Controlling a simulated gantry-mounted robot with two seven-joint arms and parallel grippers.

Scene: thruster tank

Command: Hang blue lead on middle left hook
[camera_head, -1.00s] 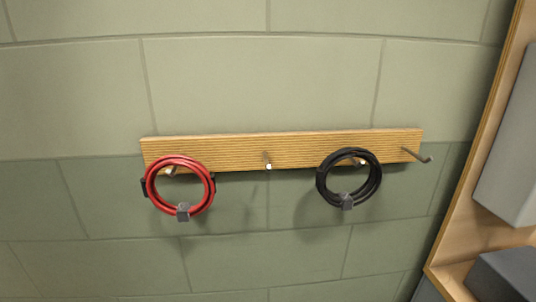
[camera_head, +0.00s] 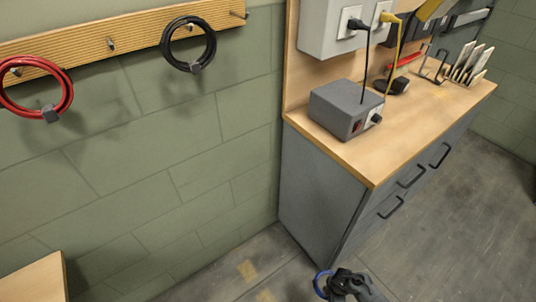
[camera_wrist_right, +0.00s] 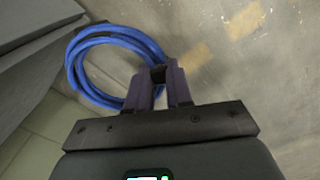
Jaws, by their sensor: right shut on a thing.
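The blue lead (camera_head: 320,284) is a coiled loop at the bottom of the head view, partly cut off and hidden by my right gripper (camera_head: 334,282). In the right wrist view my right gripper (camera_wrist_right: 166,88) is shut on one side of the blue coil (camera_wrist_right: 76,62), which sticks out to the left above the floor. The wooden hook rail (camera_head: 85,42) is on the wall at upper left, well away from the gripper. Its middle left hook (camera_head: 111,45) is empty. My left gripper is not in view.
A red lead (camera_head: 68,98) hangs on the far left hook and a black lead (camera_head: 213,48) on the middle right hook. The far right hook (camera_head: 240,14) is empty. A grey cabinet (camera_head: 318,200) with a wooden top stands right of the rail, with a grey power box (camera_head: 340,108) on it.

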